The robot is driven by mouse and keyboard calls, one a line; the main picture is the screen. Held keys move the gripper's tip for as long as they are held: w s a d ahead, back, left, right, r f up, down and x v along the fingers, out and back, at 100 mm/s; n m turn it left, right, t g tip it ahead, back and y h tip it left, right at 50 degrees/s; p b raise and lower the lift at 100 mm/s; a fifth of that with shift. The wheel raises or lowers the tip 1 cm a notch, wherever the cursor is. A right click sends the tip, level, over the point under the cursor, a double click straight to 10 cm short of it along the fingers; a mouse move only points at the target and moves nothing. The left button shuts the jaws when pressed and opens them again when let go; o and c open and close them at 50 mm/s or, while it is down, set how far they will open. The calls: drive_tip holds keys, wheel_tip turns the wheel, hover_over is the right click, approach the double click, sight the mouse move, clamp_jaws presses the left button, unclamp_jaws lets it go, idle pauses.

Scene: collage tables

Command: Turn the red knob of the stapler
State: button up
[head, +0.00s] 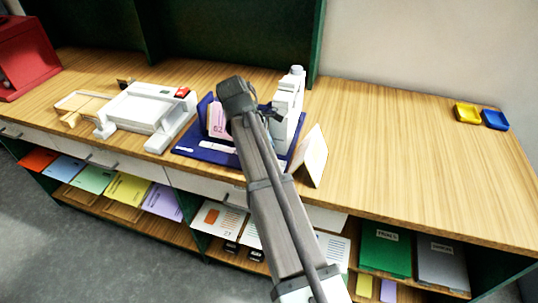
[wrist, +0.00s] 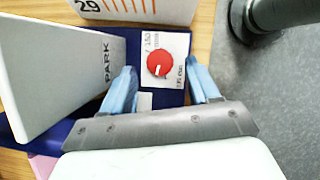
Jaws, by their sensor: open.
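The red knob (wrist: 160,64) is round with a white mark and sits on a white printed plate (wrist: 176,43) in the wrist view. My gripper (wrist: 159,68) is open, with one blue finger on each side of the knob. A gap shows between each finger and the knob, so it is not gripped. In the head view a tall white device (head: 288,105), which may be the stapler, stands at the right of a dark blue base (head: 205,150). My arm hides the knob there.
A white block marked PARK (wrist: 65,65) stands close left of my gripper in the wrist view. A card marked 29 (wrist: 140,9) stands beyond the knob. A white machine (head: 145,108) is left on the wooden counter (head: 400,150), whose right part is mostly clear.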

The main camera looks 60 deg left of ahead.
drive_tip(key=v, duration=0.5)
drive_tip(key=shift+s+r, duration=0.1)
drive_tip(key=shift+r, duration=0.15)
drive_tip(key=shift+s, duration=0.1)
wheel_tip(320, 180, up, 6)
drive_tip(key=s+d+n+y, duration=0.1)
drive_tip(key=s+n+y, duration=0.1)
drive_tip(key=s+n, duration=0.15)
drive_tip(key=shift+n+t, duration=0.3)
drive_tip(key=shift+n, duration=0.25)
drive_tip(key=x, duration=1.4)
drive_tip(key=shift+w+d, duration=0.15)
drive_tip(key=shift+w, duration=0.3)
drive_tip(key=shift+c, duration=0.4)
